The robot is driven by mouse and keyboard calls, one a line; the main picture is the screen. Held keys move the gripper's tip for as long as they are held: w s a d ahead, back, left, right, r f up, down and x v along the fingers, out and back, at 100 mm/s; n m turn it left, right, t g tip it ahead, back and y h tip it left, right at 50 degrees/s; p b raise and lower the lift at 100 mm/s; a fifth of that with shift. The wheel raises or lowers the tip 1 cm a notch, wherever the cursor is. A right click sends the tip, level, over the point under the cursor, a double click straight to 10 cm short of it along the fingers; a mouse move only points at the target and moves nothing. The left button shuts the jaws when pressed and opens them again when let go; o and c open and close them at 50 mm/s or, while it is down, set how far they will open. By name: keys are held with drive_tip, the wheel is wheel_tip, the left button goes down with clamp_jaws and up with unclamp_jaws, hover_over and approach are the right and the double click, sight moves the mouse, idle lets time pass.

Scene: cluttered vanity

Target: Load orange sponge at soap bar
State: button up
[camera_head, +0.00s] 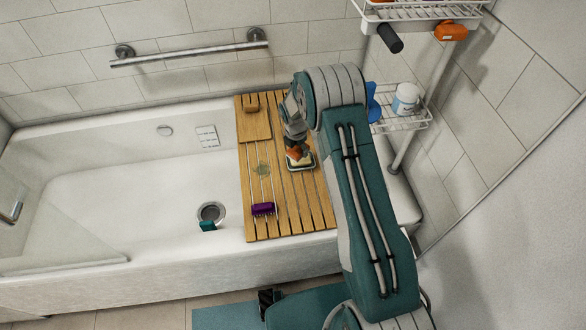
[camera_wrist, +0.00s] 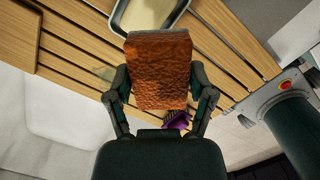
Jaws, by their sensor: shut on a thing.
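My gripper (camera_wrist: 160,90) is shut on the orange sponge (camera_wrist: 160,70), with one finger on each side of it. In the head view the sponge (camera_head: 294,152) shows as a small orange patch below my wrist, partly hidden by my arm. The pale cream soap bar (camera_wrist: 150,12) lies in a dark-rimmed dish just beyond the sponge in the wrist view. In the head view the soap bar (camera_head: 305,160) is on the wooden bath tray (camera_head: 310,215), close beside or under the sponge. I cannot tell whether sponge and soap touch.
A purple brush-like item (camera_head: 263,209) lies at the tray's front left. A teal item (camera_head: 207,225) sits near the tub drain. Right of my arm, a shelf holds a white jar (camera_head: 405,99) and a blue item (camera_head: 374,102).

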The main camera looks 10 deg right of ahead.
drive_tip(key=w, duration=0.1)
drive_tip(key=w+d+n, duration=0.1)
drive_tip(key=w, duration=0.1)
drive_tip(key=shift+w+d+f, duration=0.15)
drive_tip(key=shift+d+f, duration=0.05)
drive_tip(key=shift+d, duration=0.15)
drive_tip(key=shift+f, duration=2.9)
drive_tip(key=shift+f, duration=0.5)
drive_tip(key=shift+r, duration=3.55)
